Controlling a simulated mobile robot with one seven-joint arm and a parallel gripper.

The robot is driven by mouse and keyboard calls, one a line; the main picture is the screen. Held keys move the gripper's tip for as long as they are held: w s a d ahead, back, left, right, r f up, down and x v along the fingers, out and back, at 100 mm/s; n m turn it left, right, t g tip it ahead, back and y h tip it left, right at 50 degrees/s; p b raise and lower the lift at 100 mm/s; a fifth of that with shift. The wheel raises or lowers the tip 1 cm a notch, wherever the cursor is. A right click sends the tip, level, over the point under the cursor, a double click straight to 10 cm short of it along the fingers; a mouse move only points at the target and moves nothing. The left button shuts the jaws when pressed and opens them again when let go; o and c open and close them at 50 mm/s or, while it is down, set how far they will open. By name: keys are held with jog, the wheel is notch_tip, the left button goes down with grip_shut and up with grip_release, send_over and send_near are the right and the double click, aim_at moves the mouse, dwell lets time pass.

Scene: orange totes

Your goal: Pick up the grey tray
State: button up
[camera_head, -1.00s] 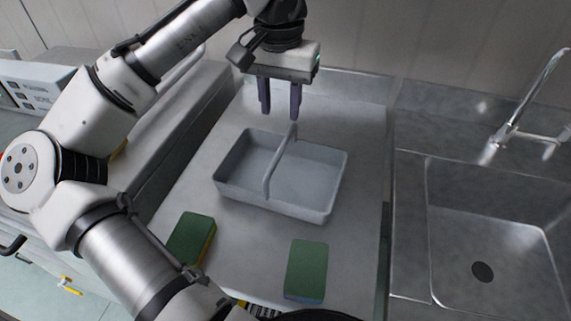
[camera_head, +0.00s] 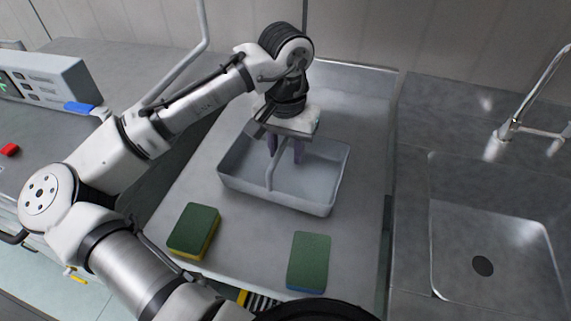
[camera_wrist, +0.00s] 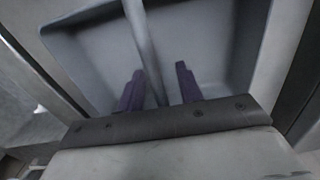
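The grey tray (camera_head: 318,206) is a shallow two-compartment tray with a raised divider or handle across its middle. It sits on the metal counter in the head view. My gripper (camera_head: 285,152) points down over the far part of the tray, its dark purple fingers at the middle divider. In the wrist view, the two fingers of my gripper (camera_wrist: 160,88) are spread apart, one on each side of the divider (camera_wrist: 146,45), with gaps visible. The tray (camera_wrist: 90,62) fills most of that view. How deep the fingertips reach is hard to tell.
A green and yellow sponge (camera_head: 194,231) lies front left of the tray, a green and blue sponge (camera_head: 308,262) in front of it. A sink (camera_head: 490,240) with a faucet (camera_head: 515,125) is at the right. A machine with buttons (camera_head: 45,80) stands at the left.

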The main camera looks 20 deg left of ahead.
jog(key=shift+c, duration=0.5)
grip_shut()
jog(key=shift+r, duration=0.1)
